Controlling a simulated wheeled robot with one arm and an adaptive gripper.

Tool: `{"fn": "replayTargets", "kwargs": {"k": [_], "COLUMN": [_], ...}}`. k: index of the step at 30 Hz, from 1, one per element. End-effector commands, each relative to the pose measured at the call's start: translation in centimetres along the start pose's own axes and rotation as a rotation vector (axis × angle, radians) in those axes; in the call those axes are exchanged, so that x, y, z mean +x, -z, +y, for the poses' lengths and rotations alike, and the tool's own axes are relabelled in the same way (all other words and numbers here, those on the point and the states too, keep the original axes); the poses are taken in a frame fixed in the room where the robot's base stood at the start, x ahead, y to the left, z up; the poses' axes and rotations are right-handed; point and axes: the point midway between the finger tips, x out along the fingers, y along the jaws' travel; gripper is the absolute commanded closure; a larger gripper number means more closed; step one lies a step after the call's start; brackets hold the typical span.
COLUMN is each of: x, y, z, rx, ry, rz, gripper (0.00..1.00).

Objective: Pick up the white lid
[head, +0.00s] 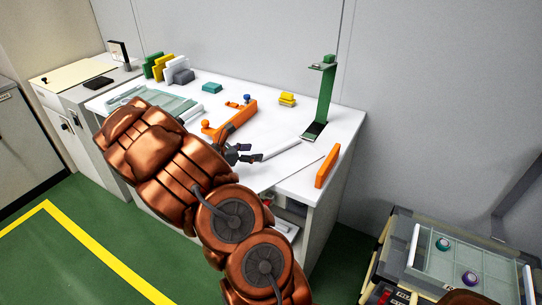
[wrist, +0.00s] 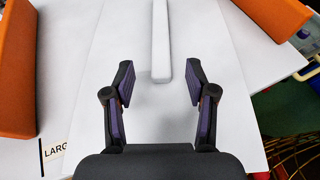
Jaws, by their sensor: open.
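The white lid is a flat white panel (head: 287,168) lying on the white table, with a raised white bar as a handle (head: 282,149) along its middle. In the wrist view the panel (wrist: 215,60) fills the centre, and the bar (wrist: 160,45) runs away from me. My gripper (wrist: 158,82) is open above the panel, and the bar's near end lies between the two fingertips, with a gap on each side. In the head view my gripper (head: 240,154) is at the left end of the bar, partly hidden by my arm.
Orange brackets (head: 327,166) (head: 237,117) stand on both sides of the panel. A green stand (head: 326,95) rises behind it at the right. Yellow blocks (head: 287,99) and a teal block (head: 212,87) sit farther back. A grey-framed tray (head: 465,265) stands at the lower right.

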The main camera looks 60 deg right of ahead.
Motion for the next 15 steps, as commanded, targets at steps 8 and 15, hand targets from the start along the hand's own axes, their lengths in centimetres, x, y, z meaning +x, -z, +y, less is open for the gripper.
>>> {"fn": "replayTargets", "kwargs": {"k": [8,15], "x": [2.2,5.2], "y": [-0.1,0.4], "z": [-0.1,-0.2], "rx": [0.002,0.000], "ry": [0.003,0.005], "rz": [-0.001,0.003], "gripper": [0.44,0.44]}}
